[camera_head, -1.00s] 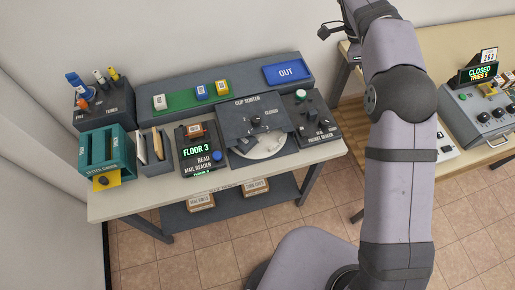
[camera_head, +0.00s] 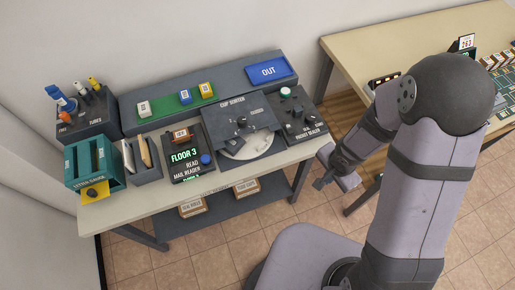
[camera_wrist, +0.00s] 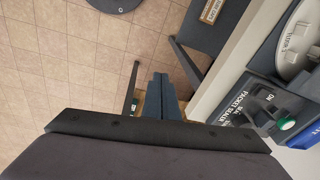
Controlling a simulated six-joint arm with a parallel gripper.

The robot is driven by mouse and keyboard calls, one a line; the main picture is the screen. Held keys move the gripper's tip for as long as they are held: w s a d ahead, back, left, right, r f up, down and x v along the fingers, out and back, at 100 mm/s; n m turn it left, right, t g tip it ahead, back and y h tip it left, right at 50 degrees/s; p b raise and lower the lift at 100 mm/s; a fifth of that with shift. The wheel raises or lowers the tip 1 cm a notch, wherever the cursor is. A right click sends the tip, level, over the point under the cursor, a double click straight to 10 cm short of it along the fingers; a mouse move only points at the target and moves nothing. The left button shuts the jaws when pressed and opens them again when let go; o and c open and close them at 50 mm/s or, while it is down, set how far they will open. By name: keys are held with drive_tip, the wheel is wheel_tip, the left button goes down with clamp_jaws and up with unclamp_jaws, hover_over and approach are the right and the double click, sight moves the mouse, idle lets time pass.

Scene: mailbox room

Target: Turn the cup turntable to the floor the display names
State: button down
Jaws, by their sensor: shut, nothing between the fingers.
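The cup sorter (camera_head: 216,118) is a dark panel on the table with a small black knob and a white round turntable (camera_head: 240,150) showing at its front edge. The turntable also shows at the right of the wrist view (camera_wrist: 300,38), with a floor label too small to read surely. The mail reader's display (camera_head: 184,154) reads FLOOR 3 in green. My gripper (camera_head: 322,182) is off the table's right front edge, to the right of the turntable and apart from it. In the wrist view its fingers (camera_wrist: 160,88) are together and empty, above the floor.
The packet sealer (camera_head: 301,116) stands right of the sorter, with a black lever and a green-topped button. Cardboard boxes (camera_head: 246,187) sit on the lower shelf. The floor before the table is open.

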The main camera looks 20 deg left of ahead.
drive_tip(key=s+a+n+y, duration=0.2)
drive_tip(key=s+a+y, duration=0.1)
drive_tip(key=s+a, duration=0.25)
drive_tip(key=w+a+r+n+y, duration=0.2)
drive_tip(key=a+r+y, duration=0.4)
drive_tip(key=a, duration=0.5)
drive_tip(key=b+x, duration=0.1)
drive_tip(key=x, duration=0.7)
drive_tip(key=shift+a+f, duration=0.1)
drive_tip(key=shift+a, duration=0.35)
drive_tip(key=a, duration=0.1)
drive_tip(key=a+p, duration=0.1)
drive_tip(key=a, duration=0.1)
drive_tip(key=shift+w+f, duration=0.1)
drive_tip(key=shift+w, duration=0.25)
drive_tip(key=shift+w+a+f+p, duration=0.15)
drive_tip(key=shift+a+p, duration=0.25)
drive_tip(key=shift+a, duration=0.2)
drive_tip(key=shift+a+t, duration=0.15)
drive_tip(key=shift+t, duration=0.15)
